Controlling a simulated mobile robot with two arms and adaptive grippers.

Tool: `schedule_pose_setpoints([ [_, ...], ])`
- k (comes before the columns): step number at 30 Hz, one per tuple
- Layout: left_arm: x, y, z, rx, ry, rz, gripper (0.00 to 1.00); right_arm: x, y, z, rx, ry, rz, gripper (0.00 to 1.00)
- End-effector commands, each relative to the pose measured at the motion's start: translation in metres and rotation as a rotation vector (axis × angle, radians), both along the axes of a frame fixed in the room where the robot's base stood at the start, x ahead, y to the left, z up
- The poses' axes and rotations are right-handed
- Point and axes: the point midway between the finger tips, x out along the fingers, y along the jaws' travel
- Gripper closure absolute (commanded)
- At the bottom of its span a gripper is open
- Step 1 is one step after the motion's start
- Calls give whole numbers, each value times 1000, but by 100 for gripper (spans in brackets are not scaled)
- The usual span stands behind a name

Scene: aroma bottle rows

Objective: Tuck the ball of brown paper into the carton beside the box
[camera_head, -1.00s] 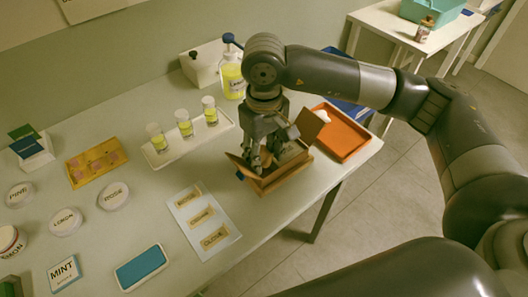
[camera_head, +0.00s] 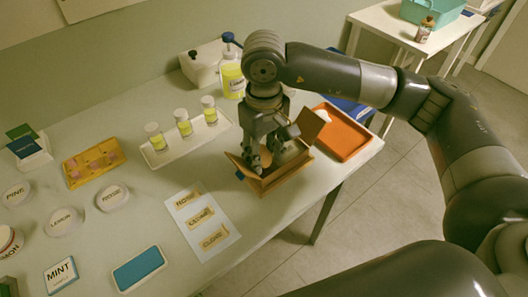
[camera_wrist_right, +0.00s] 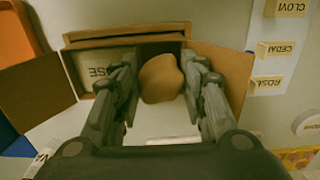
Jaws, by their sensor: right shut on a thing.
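The open brown carton (camera_head: 284,178) stands near the right edge of the table, its flaps spread outward. My right gripper (camera_head: 262,168) points down into it from above. In the right wrist view, my right gripper (camera_wrist_right: 160,82) is shut on the ball of brown paper (camera_wrist_right: 161,78), a smooth tan lump between the two fingers. The ball is within the carton's opening. A pale box with lettering ending in "OSE" (camera_wrist_right: 97,72) lies in the carton beside the ball, partly behind a finger. In the head view the ball is hidden by the gripper. My left gripper is not in view.
An orange tray (camera_head: 343,134) lies just right of the carton. A white tray with several yellow bottles (camera_head: 184,122) stands behind left. A label sheet (camera_head: 203,222) lies to the carton's left. A pump bottle (camera_head: 232,78) stands at the back.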

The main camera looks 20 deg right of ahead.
Motion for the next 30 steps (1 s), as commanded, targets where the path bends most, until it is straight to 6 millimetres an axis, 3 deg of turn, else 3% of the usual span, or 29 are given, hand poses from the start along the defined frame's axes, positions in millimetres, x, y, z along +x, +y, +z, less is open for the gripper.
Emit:
schedule_pose_setpoints([
  [30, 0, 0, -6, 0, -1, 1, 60, 0, 0, -4, 0, 0, 0, 71],
])
